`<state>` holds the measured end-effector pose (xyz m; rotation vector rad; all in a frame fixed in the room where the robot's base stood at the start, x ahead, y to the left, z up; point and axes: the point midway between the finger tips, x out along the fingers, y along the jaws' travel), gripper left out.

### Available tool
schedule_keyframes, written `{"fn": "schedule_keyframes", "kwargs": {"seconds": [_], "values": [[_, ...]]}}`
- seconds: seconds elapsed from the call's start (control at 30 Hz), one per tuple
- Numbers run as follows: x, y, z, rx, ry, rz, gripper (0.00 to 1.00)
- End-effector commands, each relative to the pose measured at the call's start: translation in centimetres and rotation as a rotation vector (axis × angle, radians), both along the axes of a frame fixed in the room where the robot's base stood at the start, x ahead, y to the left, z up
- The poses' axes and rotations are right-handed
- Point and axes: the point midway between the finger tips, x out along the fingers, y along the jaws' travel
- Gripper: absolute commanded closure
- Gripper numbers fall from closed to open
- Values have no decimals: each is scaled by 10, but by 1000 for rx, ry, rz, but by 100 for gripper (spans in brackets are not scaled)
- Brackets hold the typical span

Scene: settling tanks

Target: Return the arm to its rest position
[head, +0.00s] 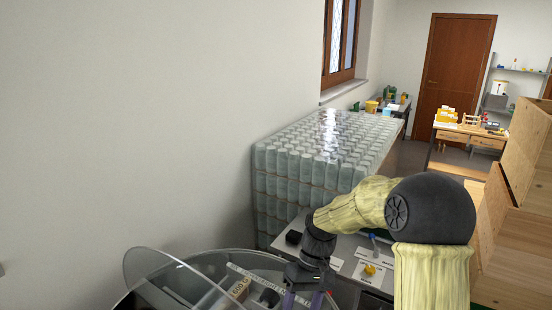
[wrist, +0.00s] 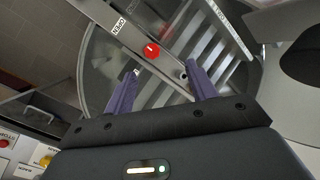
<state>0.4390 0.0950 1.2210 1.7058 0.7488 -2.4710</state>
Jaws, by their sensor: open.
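My gripper (head: 306,298) is at the bottom middle of the head view, over the right part of a round metal tank (head: 222,257). In the wrist view its two purple fingers (wrist: 161,82) are apart, with nothing held between them. Beyond them the tank's interior (wrist: 165,92) shows a slatted, ribbed surface. A bar with a red knob (wrist: 151,50) and small printed labels crosses the tank. My arm is bent, reaching from the lower right toward the tank. The fingertips are partly cut off in the head view.
A clear lid (head: 150,265) stands tilted at the tank's left. A control panel with a yellow knob (head: 370,269) is right of my gripper. Stacked glass jars (head: 325,150) stand behind. Wooden crates (head: 515,230) are at right. A plain wall (head: 120,120) fills the left.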

Motion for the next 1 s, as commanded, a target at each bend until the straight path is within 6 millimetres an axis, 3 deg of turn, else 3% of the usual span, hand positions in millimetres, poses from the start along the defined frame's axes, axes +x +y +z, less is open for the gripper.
{"fn": "schedule_keyframes", "kwargs": {"seconds": [0.2,0.5,0.67,1.0], "values": [[-33,-39,-25,-169,-218,-152,44],[-80,-87,-40,-267,-513,-365,44],[-92,-95,-42,-270,-580,-416,44],[-92,-95,-41,-270,-582,-419,44]]}}
